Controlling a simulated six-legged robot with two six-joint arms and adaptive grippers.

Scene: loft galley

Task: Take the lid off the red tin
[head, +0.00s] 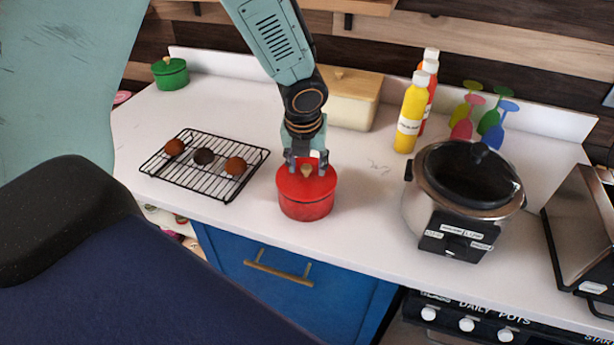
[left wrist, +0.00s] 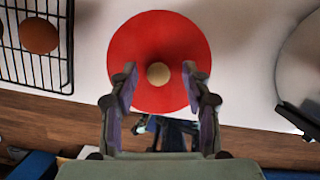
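The red tin (head: 305,204) stands upright on the white counter, with its red lid (head: 291,187) on top. The lid has a small round tan knob (head: 306,170). My left gripper (head: 306,168) points down over the lid. In the left wrist view the lid (left wrist: 160,40) shows from above, and the knob (left wrist: 159,74) lies between the two fingertips of my left gripper (left wrist: 157,78). The fingers are apart, with a gap on each side of the knob. My right gripper is in neither view.
A black wire rack (head: 215,185) with round brown items lies left of the tin. A slow cooker (head: 425,205) stands to the right. Behind are a cream bread box (head: 350,105), a yellow bottle (head: 410,115) and a green tin (head: 170,74). The counter's front edge is close to the tin.

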